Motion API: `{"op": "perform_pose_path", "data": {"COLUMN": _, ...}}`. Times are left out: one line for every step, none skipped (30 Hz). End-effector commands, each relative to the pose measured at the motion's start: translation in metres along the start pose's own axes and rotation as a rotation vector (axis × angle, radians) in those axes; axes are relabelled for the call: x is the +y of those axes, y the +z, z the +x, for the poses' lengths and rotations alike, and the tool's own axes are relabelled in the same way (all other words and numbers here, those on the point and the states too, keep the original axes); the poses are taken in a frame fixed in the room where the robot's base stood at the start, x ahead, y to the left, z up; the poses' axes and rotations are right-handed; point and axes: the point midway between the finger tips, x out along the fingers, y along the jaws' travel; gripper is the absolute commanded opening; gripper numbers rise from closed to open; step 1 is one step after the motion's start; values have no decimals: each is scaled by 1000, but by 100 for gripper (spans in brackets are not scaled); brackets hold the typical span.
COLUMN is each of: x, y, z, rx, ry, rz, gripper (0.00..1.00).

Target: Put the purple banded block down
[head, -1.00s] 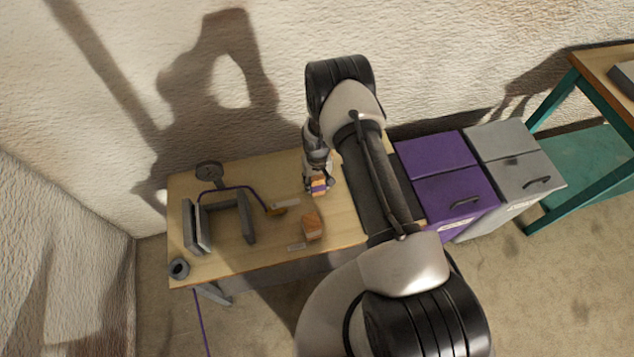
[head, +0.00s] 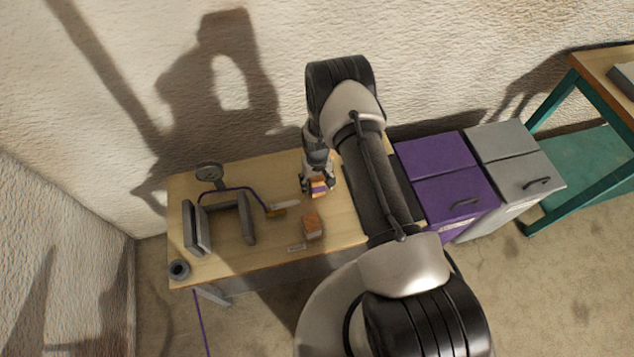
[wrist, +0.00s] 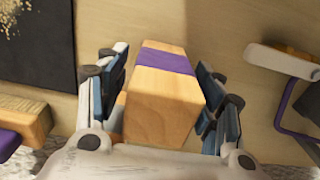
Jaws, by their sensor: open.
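The purple banded block (wrist: 163,92) is pale wood with a purple band across it. In the wrist view it stands between the two fingers of my gripper (wrist: 164,88), with a narrow gap visible on each side. In the head view the block (head: 319,188) is at the back right of the wooden workbench (head: 265,240), beneath my gripper (head: 318,184). My gripper is open around it. The block's underside is hidden, but it appears to rest on the bench top.
An orange-brown wooden block (head: 312,225) stands nearer the front edge. A pale tool (head: 285,208), a purple cable (head: 240,189) and a grey frame (head: 245,218) lie left. A dark mat (wrist: 38,42) and a purple-ended wooden piece (wrist: 28,118) show in the wrist view.

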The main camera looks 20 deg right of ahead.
Motion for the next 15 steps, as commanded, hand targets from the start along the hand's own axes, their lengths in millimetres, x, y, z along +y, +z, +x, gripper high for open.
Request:
{"op": "perform_pose_path", "data": {"x": 0, "y": -2, "z": -11, "rx": 4, "ry": 0, "rz": 0, "gripper": 61}}
{"op": "perform_pose_path", "data": {"x": 0, "y": -2, "z": -16, "rx": 4, "ry": 0, "rz": 0, "gripper": 61}}
{"op": "perform_pose_path", "data": {"x": 0, "y": -2, "z": -24, "rx": 4, "ry": 0, "rz": 0, "gripper": 61}}
{"op": "perform_pose_path", "data": {"x": 0, "y": -2, "z": -31, "rx": 5, "ry": 0, "rz": 0, "gripper": 61}}
{"op": "perform_pose_path", "data": {"x": 0, "y": -2, "z": -37, "rx": 5, "ry": 0, "rz": 0, "gripper": 61}}
{"op": "perform_pose_path", "data": {"x": 0, "y": -2, "z": -47, "rx": 5, "ry": 0, "rz": 0, "gripper": 61}}
{"op": "perform_pose_path", "data": {"x": 0, "y": -2, "z": -54, "rx": 5, "ry": 0, "rz": 0, "gripper": 61}}
{"op": "perform_pose_path", "data": {"x": 0, "y": -2, "z": -61, "rx": 5, "ry": 0, "rz": 0, "gripper": 61}}
{"op": "perform_pose_path", "data": {"x": 0, "y": -2, "z": -69, "rx": 3, "ry": 0, "rz": 0, "gripper": 61}}
{"op": "perform_pose_path", "data": {"x": 0, "y": -2, "z": -76, "rx": 4, "ry": 0, "rz": 0, "gripper": 61}}
{"op": "perform_pose_path", "data": {"x": 0, "y": -2, "z": -82, "rx": 4, "ry": 0, "rz": 0, "gripper": 61}}
{"op": "perform_pose_path", "data": {"x": 0, "y": -2, "z": -89, "rx": 3, "ry": 0, "rz": 0, "gripper": 61}}
{"op": "perform_pose_path", "data": {"x": 0, "y": -2, "z": -94, "rx": 4, "ry": 0, "rz": 0, "gripper": 61}}
{"op": "perform_pose_path", "data": {"x": 0, "y": -2, "z": -99, "rx": 4, "ry": 0, "rz": 0, "gripper": 61}}
{"op": "perform_pose_path", "data": {"x": 0, "y": -2, "z": -104, "rx": 3, "ry": 0, "rz": 0, "gripper": 61}}
